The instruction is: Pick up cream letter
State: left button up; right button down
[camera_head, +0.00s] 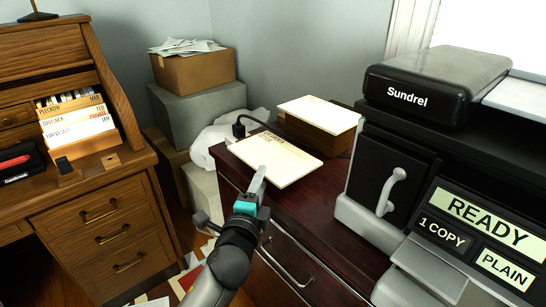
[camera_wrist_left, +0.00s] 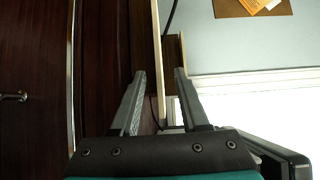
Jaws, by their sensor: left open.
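In the left wrist view my left gripper (camera_wrist_left: 160,74) is open, and the letter shows edge-on as a thin pale strip (camera_wrist_left: 156,40) between the two fingers. A gap shows between the strip and each finger. My right gripper is out of view.
A wooden box topped with cream paper (camera_head: 318,112) stands behind the letter. A black plug and cable (camera_head: 240,126) lie at the cabinet's back left. The Sundrel printer (camera_head: 430,90) stands to the right. A desk with file folders (camera_head: 80,125) is at the left.

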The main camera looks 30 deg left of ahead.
aim_at(273, 155)
pick_arm(q)
jog(key=shift+b+x, duration=0.5)
jog(key=shift+x, duration=1.5)
jog(key=shift+s+a+f, duration=0.1)
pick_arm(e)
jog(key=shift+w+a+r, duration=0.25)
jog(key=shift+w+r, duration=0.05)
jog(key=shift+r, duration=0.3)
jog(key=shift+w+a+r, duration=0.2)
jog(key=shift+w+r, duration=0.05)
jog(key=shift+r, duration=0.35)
pick_arm(q)
grip_shut()
